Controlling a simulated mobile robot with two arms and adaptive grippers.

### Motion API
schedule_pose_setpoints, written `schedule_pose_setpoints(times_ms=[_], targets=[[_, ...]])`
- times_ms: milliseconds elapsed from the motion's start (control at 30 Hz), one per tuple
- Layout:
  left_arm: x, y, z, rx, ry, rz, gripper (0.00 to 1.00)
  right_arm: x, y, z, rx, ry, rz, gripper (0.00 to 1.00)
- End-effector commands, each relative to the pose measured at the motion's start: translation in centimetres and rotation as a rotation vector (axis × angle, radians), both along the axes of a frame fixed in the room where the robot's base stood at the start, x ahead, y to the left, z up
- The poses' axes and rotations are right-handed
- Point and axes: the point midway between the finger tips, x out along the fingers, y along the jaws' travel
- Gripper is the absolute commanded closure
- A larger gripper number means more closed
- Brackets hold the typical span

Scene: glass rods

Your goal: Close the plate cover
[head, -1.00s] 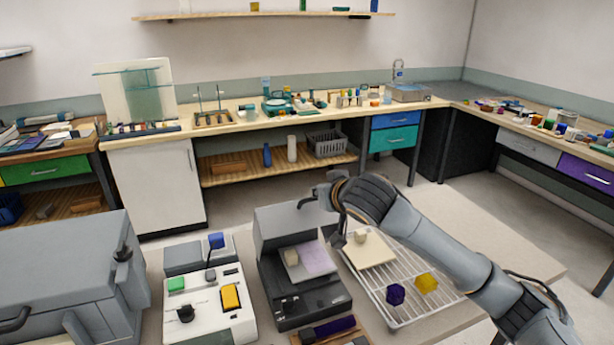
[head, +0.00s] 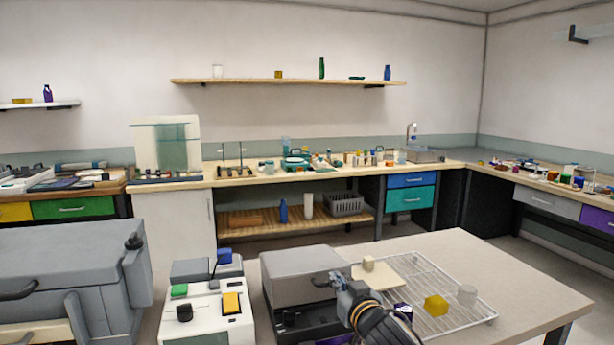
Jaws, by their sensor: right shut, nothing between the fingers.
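My right arm hides part of the device's right side. My left gripper is not in view.
Right of the device, a wire rack (head: 468,295) holds a cream plate with a knob (head: 368,264), a yellow piece (head: 436,306) and a clear piece (head: 467,295). A white instrument (head: 207,318) stands left. The table's right side (head: 540,295) is clear.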

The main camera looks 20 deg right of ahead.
Motion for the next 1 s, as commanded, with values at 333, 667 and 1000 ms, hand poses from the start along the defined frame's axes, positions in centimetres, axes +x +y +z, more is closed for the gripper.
schedule_pose_setpoints(times_ms=[333,667,1000], targets=[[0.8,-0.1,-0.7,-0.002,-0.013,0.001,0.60,-0.2,0.0,-2.3,0.001,0.001,0.000,1.00],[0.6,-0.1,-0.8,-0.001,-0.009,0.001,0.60,-0.2,0.0,-2.4,0.001,0.001,0.000,1.00],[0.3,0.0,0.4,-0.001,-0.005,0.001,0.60,0.0,-0.1,-1.2,0.001,0.001,0.000,1.00]])
